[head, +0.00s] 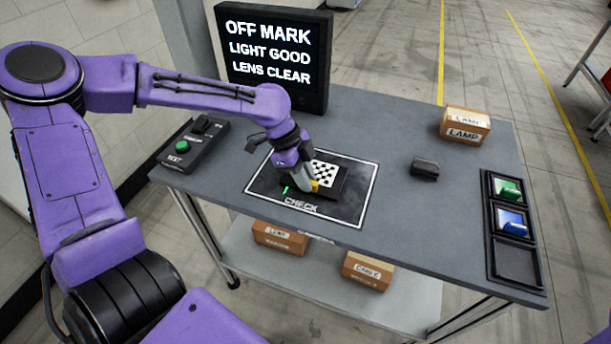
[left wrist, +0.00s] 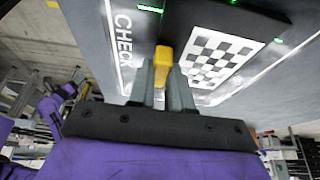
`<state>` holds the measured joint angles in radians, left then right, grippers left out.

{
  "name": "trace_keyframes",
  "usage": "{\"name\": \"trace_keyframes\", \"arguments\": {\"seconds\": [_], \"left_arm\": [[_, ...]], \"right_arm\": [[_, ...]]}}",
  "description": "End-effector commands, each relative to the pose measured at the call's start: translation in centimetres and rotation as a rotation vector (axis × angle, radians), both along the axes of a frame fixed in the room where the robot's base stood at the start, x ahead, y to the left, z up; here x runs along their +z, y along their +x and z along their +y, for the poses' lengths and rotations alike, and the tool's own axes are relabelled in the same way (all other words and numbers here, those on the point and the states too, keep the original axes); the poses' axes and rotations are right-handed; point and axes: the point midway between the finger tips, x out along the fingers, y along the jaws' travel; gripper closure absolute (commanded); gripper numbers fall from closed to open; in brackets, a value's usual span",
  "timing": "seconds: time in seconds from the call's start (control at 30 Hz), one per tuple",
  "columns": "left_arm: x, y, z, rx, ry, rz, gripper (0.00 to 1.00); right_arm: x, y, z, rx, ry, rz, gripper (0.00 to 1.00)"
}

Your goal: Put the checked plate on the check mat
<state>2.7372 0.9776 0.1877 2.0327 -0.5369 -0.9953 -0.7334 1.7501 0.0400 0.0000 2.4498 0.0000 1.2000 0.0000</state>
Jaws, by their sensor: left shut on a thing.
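The checked plate (head: 327,178) is a dark plate with a black and white checker patch and a yellow tab. It is over the check mat (head: 350,212), a dark mat with a white outline and the word CHECK. My left gripper (head: 313,187) is shut on the plate's yellow tab, which also shows between the fingers in the left wrist view (left wrist: 163,62). The plate (left wrist: 221,55) looks a little turned against the mat outline. I cannot tell whether it touches the mat. Green marks show around it. My right gripper is not in view.
A screen (head: 273,55) reads OFF MARK, LIGHT GOOD, LENS CLEAR. A box with a green button (head: 183,146) is left of the mat. A dark block (head: 425,168), a lamp box (head: 465,124) and a slotted tray (head: 490,240) holding green and blue items are to the right.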

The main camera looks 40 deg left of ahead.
Motion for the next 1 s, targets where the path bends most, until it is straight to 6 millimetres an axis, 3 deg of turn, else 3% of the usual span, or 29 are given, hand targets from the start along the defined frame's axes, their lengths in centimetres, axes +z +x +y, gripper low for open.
{"name": "trace_keyframes", "arguments": {"seconds": [0.03, 0.1, 0.47, 0.67, 0.7, 0.8, 1.0], "left_arm": [[-0.1, 0.0, 0.0, 0.001, 0.001, 0.002, 0.75], [-0.1, 0.0, 0.0, 0.001, 0.0, 0.001, 0.56], [0.6, 0.0, 0.2, -0.001, 0.001, -0.001, 0.56], [5.0, -0.3, 1.9, 0.003, 0.001, -0.007, 0.56], [6.9, -0.5, 2.4, 0.003, -0.001, -0.005, 0.56], [9.3, -0.8, 3.1, 0.0, -0.005, 0.003, 0.56], [11.2, -1.1, 4.1, 0.0, -0.004, 0.004, 0.56]], "right_arm": [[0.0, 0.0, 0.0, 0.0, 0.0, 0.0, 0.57], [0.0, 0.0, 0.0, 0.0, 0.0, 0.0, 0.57], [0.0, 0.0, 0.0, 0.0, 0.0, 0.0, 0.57], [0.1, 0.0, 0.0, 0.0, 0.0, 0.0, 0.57], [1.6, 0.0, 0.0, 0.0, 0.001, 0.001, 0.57], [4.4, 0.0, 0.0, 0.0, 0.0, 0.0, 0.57], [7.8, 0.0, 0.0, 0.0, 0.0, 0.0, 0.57]]}}
